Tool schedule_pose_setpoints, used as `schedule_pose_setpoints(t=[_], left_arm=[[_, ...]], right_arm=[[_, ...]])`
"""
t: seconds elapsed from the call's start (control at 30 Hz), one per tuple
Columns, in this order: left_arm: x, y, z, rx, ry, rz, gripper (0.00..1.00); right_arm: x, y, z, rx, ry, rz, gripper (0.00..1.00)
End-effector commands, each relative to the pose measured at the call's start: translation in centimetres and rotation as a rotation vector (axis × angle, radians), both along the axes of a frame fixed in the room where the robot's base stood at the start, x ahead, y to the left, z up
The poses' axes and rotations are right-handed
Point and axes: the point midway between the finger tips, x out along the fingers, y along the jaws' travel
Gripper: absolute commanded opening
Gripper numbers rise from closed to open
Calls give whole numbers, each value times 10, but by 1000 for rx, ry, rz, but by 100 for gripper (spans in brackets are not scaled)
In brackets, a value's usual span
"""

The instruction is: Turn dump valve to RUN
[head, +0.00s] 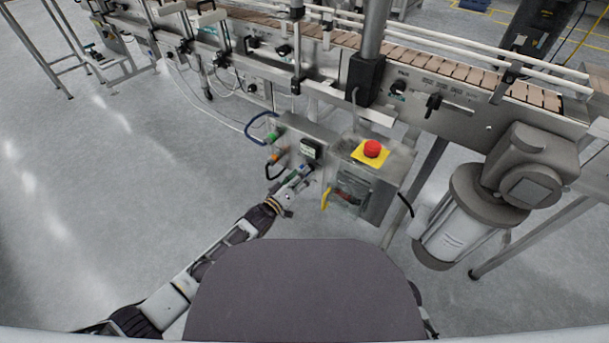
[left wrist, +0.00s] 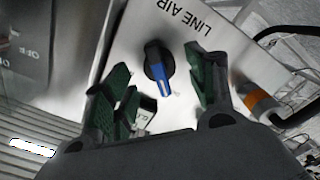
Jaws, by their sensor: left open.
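A round black knob with a blue bar handle (left wrist: 157,68) sits on a light metal panel (left wrist: 195,20) in the left wrist view; it looks like the dump valve. The panel reads LINE AIR, upside down in this view. A small label near the knob is partly hidden by a finger. My left gripper (left wrist: 156,80) is open, its green-padded fingers on either side of the knob, with gaps visible. In the head view my left gripper (head: 299,174) reaches the small valve panel, and the knob cannot be made out there. My right gripper is not in view.
A control box (head: 388,197) with a red emergency button (head: 372,148) on yellow stands just right of the left gripper. A grey motor (head: 460,215) hangs further right under the conveyor (head: 440,107). An orange-ringed fitting (left wrist: 262,101) and hose lie beside the panel. Floor at left is clear.

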Motion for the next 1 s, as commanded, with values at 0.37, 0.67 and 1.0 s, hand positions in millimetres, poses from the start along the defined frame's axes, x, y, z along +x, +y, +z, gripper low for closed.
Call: schedule_pose_setpoints(t=[0.37,0.67,1.0], left_arm=[[18,-13,-1,2,1,0,57],[18,-13,0,1,1,0,57],[18,-13,0,0,1,1,14]], right_arm=[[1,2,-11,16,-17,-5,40],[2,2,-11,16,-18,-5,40],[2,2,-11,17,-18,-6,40]])
